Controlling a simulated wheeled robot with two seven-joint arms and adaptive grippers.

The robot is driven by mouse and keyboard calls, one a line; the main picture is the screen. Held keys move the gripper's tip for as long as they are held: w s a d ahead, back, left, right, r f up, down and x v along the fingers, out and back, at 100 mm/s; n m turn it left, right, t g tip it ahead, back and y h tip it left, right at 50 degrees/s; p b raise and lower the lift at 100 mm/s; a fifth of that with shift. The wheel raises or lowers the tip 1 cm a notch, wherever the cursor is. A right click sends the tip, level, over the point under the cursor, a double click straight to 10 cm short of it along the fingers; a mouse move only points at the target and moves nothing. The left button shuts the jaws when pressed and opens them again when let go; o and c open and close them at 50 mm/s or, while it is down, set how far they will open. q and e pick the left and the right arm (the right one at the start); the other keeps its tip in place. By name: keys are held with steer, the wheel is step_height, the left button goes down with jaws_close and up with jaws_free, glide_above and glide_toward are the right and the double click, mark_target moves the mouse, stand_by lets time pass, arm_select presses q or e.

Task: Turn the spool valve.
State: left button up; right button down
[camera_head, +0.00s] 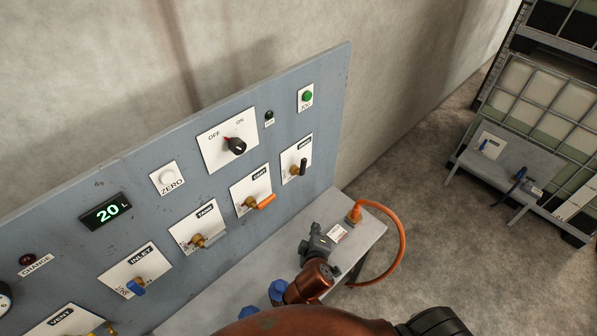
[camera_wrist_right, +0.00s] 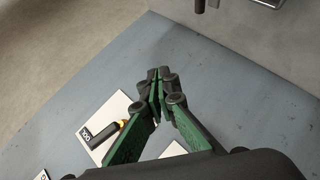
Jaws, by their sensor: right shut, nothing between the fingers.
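A grey panel (camera_head: 130,208) carries several labelled valves. The far-right valve (camera_head: 299,168) has a black lever on a white plate; its label is too small to read surely, so I cannot confirm it is the spool valve. A black-levered valve with a brass stem (camera_wrist_right: 111,132) shows at lower left in the right wrist view. My right gripper (camera_head: 317,238) shows dark grey beyond my copper wrist, below and right of that plate. In the wrist view its green-sided fingers (camera_wrist_right: 159,88) are shut and empty, to the right of the lever and apart from it. My left gripper is not in view.
The panel also holds an OFF/ON knob (camera_head: 236,146), a ZERO button (camera_head: 168,177) and a display (camera_head: 105,211) reading 20 L. An orange hose (camera_head: 402,243) loops off the bench (camera_head: 367,226). A small bench (camera_head: 505,168) and a caged tank (camera_head: 555,112) stand at right on the floor.

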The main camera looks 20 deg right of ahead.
steer(key=w+a+r+n+t+h, duration=0.15)
steer(key=a+r, duration=0.25)
steer(key=r, duration=0.4)
steer(key=w+a+r+n+t, duration=0.2)
steer(key=w+a+r+t, duration=0.15)
steer(key=r, duration=0.35)
steer(key=w+d+f+p, duration=0.1)
steer(key=w+d+p, duration=0.2)
steer(key=w+d, duration=0.4)
steer(key=shift+p+x, duration=0.3)
steer(key=shift+x, duration=0.95)
